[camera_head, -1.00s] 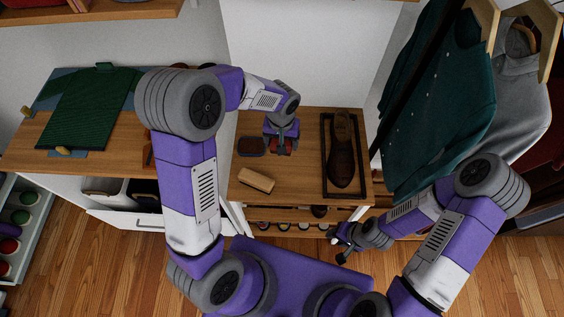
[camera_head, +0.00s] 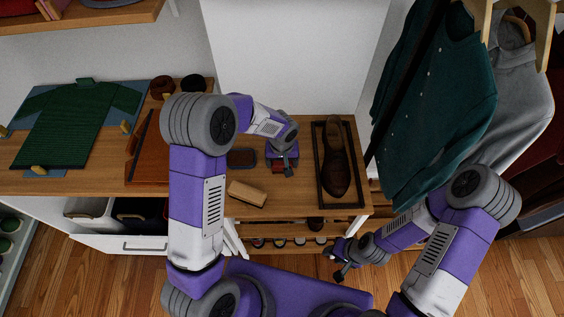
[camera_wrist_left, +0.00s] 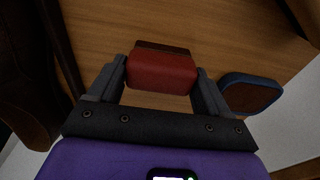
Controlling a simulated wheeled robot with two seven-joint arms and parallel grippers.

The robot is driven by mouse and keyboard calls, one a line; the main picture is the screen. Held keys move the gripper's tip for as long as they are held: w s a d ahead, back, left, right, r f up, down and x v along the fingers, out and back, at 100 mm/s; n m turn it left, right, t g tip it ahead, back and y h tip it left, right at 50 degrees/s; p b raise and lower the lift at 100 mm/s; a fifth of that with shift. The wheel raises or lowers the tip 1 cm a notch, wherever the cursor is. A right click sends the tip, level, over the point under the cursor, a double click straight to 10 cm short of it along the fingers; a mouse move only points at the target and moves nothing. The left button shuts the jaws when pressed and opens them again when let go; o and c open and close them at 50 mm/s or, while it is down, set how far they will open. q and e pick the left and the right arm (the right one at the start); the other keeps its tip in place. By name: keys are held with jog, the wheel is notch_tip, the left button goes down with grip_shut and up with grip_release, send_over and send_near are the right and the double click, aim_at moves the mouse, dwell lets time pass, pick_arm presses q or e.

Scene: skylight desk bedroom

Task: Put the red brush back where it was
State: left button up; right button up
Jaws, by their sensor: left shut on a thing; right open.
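The red brush (camera_wrist_left: 162,68) sits between the fingers of my left gripper (camera_wrist_left: 160,82) in the left wrist view, with a dark part at its far side. In the head view my left gripper (camera_head: 283,170) is shut on it over the small wooden table, between the dark oval brush and the shoe tray; little of the red shows. I cannot tell whether the brush touches the tabletop (camera_head: 290,200). My right gripper (camera_head: 342,272) is open and empty, low in front of the table.
A dark oval brush with a blue rim (camera_head: 242,157) and a tan block (camera_head: 247,193) lie left of my left gripper. A brown shoe (camera_head: 335,160) stands in a dark-framed tray (camera_head: 320,190) at right. Clothes (camera_head: 435,110) hang further right.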

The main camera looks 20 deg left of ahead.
aim_at(282, 165)
pick_arm(q)
jog(key=shift+f, duration=0.15)
jog(key=o, duration=1.2)
jog(key=shift+o, duration=0.2)
jog(key=shift+r, duration=0.2)
notch_tip(282, 165, up, 12)
jog(key=s+p, duration=0.1)
jog(key=p, duration=0.1)
jog(key=shift+s+d+p, duration=0.15)
jog(key=shift+p, duration=0.15)
